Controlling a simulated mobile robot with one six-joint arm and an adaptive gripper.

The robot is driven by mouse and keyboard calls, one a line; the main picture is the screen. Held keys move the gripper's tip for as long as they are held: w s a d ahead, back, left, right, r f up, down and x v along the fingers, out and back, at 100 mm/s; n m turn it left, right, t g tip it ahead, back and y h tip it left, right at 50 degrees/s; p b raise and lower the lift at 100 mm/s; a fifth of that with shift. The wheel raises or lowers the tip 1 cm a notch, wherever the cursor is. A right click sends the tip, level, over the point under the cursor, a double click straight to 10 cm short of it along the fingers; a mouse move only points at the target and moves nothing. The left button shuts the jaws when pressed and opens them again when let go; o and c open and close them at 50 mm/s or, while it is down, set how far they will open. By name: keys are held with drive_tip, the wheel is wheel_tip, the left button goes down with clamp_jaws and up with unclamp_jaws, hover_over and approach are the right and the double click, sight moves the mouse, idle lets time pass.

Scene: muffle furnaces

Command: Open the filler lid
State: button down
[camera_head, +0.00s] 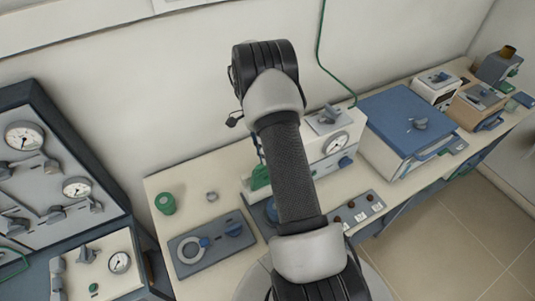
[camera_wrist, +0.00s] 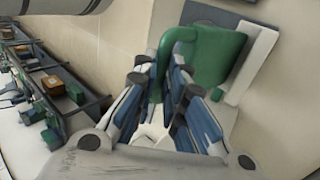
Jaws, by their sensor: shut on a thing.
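In the wrist view, a green part (camera_wrist: 217,58), which I take to be the filler lid, sits against a white body (camera_wrist: 258,55). Its rounded arm runs down between the fingers of my gripper (camera_wrist: 166,75), which are closed on it. In the head view, a green part (camera_head: 260,177), likely the same one, shows just left of my arm on a white bench device (camera_head: 327,148). My gripper is hidden behind my arm there. I cannot tell whether the lid is raised.
A grey panel with a ring and blue knob (camera_head: 212,243) and a green cup (camera_head: 165,203) are on the bench left of my arm. A blue-topped box (camera_head: 400,118) stands to the right. Gauge panels (camera_head: 50,180) are at far left. The floor (camera_head: 470,235) at lower right is clear.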

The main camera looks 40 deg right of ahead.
drive_tip(key=shift+w+a+f, duration=0.1)
drive_tip(key=shift+w+f, duration=0.1)
drive_tip(key=shift+f, duration=0.6)
drive_tip(key=c, duration=2)
unclamp_jaws()
drive_tip(key=shift+o, duration=1.2)
drive_tip(key=shift+w+f, duration=0.1)
drive_tip(key=shift+w, duration=0.2)
drive_tip(key=shift+o, duration=0.8)
drive_tip(key=v, duration=1.2)
drive_tip(key=shift+s+d+r, duration=0.2)
drive_tip(key=shift+r, duration=0.1)
